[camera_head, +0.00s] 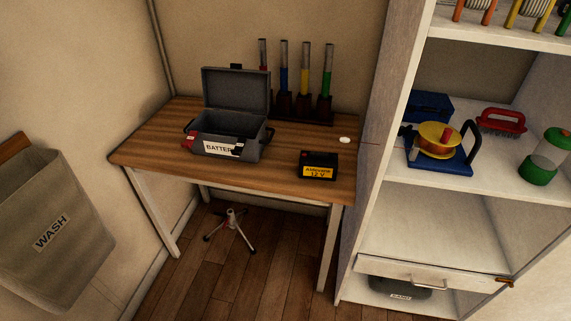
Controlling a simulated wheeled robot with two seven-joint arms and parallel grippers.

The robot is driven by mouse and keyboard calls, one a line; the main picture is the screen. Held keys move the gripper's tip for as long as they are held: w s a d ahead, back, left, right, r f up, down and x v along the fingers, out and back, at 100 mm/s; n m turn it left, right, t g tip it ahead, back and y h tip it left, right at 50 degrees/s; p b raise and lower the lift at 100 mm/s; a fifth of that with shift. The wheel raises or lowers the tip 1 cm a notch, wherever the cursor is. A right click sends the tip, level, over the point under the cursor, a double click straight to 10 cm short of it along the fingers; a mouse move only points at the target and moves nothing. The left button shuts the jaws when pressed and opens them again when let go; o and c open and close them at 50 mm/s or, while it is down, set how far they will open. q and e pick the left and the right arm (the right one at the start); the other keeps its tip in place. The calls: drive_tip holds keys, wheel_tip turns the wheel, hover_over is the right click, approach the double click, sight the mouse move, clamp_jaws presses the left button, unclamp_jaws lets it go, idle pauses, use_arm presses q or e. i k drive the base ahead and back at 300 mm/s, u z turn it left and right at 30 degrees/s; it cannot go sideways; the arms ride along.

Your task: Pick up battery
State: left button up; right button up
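The battery (319,166) is a small black block with a yellow label reading 12 V. It sits upright on the wooden table (280,177), near the table's front right edge. A grey box (214,139) labelled BATTERY, with its lid raised, stands on the table to the left of the battery, with a gap between them. Neither of my grippers is in view.
A rack with several coloured tubes (304,70) stands at the table's back. A white disc (345,140) lies behind the battery. A white shelf unit (372,170) rises close on the right. A grey WASH bag (50,225) hangs at left. A small tripod (231,222) stands under the table.

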sight(313, 165)
drive_tip(key=u, duration=0.9)
drive_tip(key=i, duration=1.7)
drive_tip(key=z, duration=2.45)
